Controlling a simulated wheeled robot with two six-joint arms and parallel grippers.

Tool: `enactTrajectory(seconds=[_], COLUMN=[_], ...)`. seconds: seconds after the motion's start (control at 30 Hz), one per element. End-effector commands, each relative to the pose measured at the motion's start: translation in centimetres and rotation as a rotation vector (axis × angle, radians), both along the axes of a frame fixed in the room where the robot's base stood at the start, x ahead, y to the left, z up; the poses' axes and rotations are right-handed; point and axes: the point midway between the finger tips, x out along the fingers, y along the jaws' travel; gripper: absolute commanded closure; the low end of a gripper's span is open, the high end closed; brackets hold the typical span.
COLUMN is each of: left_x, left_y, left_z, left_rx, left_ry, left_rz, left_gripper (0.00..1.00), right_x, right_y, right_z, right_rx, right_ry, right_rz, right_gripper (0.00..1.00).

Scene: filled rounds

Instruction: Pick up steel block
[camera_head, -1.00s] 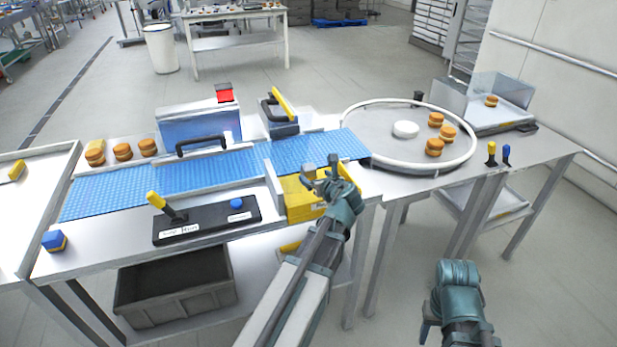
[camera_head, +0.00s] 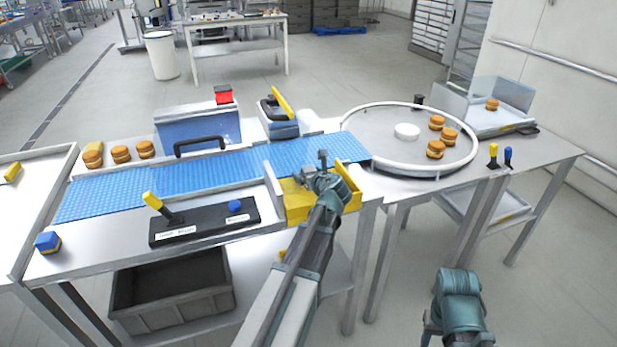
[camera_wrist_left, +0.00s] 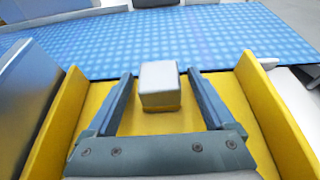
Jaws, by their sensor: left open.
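The steel block (camera_wrist_left: 159,85) is a small light-grey block with a yellowish lower edge. It sits in the yellow tray (camera_wrist_left: 58,125), near the side by the blue belt, in the left wrist view. My left gripper (camera_wrist_left: 160,76) is open, with one finger on each side of the block and a gap on both sides. In the head view my left gripper (camera_head: 315,166) is over the yellow tray (camera_head: 296,212), and I cannot clearly tell the block from the fingers there.
The blue belt (camera_head: 206,172) runs behind the tray. A black panel (camera_head: 205,222) with a yellow lever (camera_head: 153,201) stands to the left. A round white-rimmed table (camera_head: 375,148) with several filled rounds is to the right. A grey bin (camera_head: 172,285) is below.

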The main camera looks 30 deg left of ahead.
Motion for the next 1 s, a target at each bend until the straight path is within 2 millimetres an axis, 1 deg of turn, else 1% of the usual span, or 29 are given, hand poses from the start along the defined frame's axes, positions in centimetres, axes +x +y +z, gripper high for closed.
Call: enactTrajectory(seconds=[0.07, 0.1, 0.17, 0.2, 0.27, 0.3, 0.37, 0.4, 0.53, 0.57, 1.0], left_x=[-0.04, -0.04, -0.05, -0.05, -0.04, -0.04, -0.05, -0.05, -0.05, -0.05, -0.03], left_y=[-0.05, -0.05, -0.05, -0.05, -0.06, -0.06, -0.07, -0.07, -0.07, -0.07, -0.08], left_z=[0.06, 0.06, 0.06, 0.06, 0.05, 0.05, 0.06, 0.06, 0.06, 0.06, 0.3], left_rx=[0.0, 0.0, 0.0, 0.0, 0.0, 0.0, 0.0, 0.0, 0.0, 0.0, 0.001], left_ry=[0.0, 0.0, 0.0, 0.0, 0.0, 0.0, 0.0, 0.0, 0.0, 0.0, -0.001], left_rz=[0.0, 0.0, 0.0, 0.0, 0.0, 0.0, 0.0, 0.0, -0.001, -0.001, -0.001], left_gripper=[0.12, 0.2, 0.31, 0.38, 0.48, 0.56, 0.67, 0.74, 0.97, 1.0, 1.0], right_x=[0.0, 0.0, 0.0, 0.0, 0.0, 0.0, 0.0, 0.0, 0.0, 0.0, 0.0], right_y=[-0.01, -0.01, -0.01, -0.01, -0.01, -0.01, -0.01, 0.0, -0.01, -0.01, 0.0], right_z=[0.05, 0.05, 0.05, 0.05, 0.05, 0.05, 0.05, 0.05, 0.05, 0.05, 0.28], right_rx=[0.0, 0.0, 0.0, 0.0, 0.0, 0.0, 0.0, 0.0, 0.0, 0.0, 0.0], right_ry=[0.0, 0.0, 0.0, 0.0, 0.0, 0.0, 0.0, 0.0, 0.0, 0.0, 0.0], right_rz=[0.0, 0.0, 0.0, 0.0, 0.0, 0.0, 0.0, 0.0, 0.0, 0.0, 0.0], right_gripper=[0.5, 0.5, 0.5, 0.5, 0.5, 0.5, 0.5, 0.5, 0.5, 0.5, 0.5])
